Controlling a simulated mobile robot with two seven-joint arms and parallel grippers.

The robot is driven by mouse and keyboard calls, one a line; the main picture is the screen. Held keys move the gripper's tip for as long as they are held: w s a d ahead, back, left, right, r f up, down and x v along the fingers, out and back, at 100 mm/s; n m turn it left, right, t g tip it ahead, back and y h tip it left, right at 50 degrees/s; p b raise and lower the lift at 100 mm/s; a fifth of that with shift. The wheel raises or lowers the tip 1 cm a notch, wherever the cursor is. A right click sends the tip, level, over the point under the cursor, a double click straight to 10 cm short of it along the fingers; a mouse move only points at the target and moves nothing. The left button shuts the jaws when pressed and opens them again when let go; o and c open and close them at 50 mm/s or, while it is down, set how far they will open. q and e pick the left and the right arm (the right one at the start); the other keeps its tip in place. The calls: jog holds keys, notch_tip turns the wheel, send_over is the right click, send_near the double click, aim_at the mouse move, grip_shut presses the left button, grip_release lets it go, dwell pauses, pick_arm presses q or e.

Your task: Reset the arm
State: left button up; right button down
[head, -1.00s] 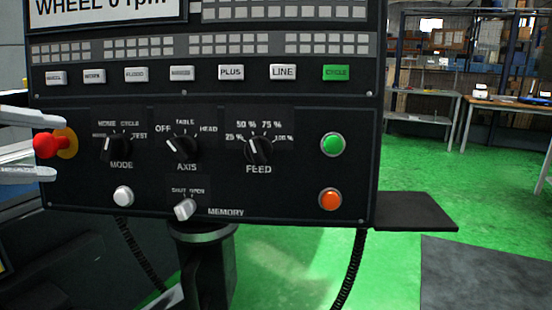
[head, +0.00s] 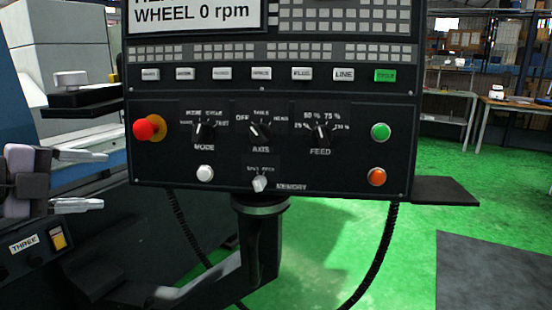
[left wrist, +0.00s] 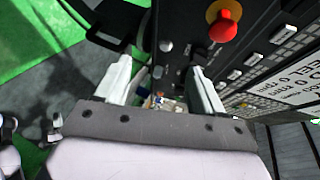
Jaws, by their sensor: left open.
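My left gripper (head: 80,180) is at the left edge of the head view, its two fingers parted and nothing between them. It is left of and below the red emergency-stop button (head: 143,129), apart from the panel. In the left wrist view the gripper (left wrist: 160,80) shows its two pale fingers spread, with the dark control panel (head: 270,110) beyond. The red button also shows in the left wrist view (left wrist: 223,27), past the fingertips.
The panel carries rotary knobs, a green button (head: 380,132) and an orange button (head: 377,177). It stands on a dark post (head: 260,245) with hanging cables. A dark shelf (head: 446,191) juts out at the right.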

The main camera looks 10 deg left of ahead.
pick_arm(q)
jog(key=d+f+n+y+p, duration=0.3)
jog(key=f+n, duration=0.8)
jog(key=f, duration=1.3)
jog(key=s+d+f+n+y+p, duration=0.1)
jog(key=s+d+f+n+p, duration=0.1)
jog(key=s+d+f+n, duration=0.3)
jog(key=s+d+f+n+g+y+p, duration=0.1)
jog(key=s+d+f+n, duration=0.3)
jog(key=s+f, duration=0.6)
jog(key=s+d, duration=0.2)
jog(key=shift+s+d+f+n+g+p, duration=0.25)
jog(key=shift+d+f+n+g+p, duration=0.05)
jog(key=shift+d+n+p, duration=0.1)
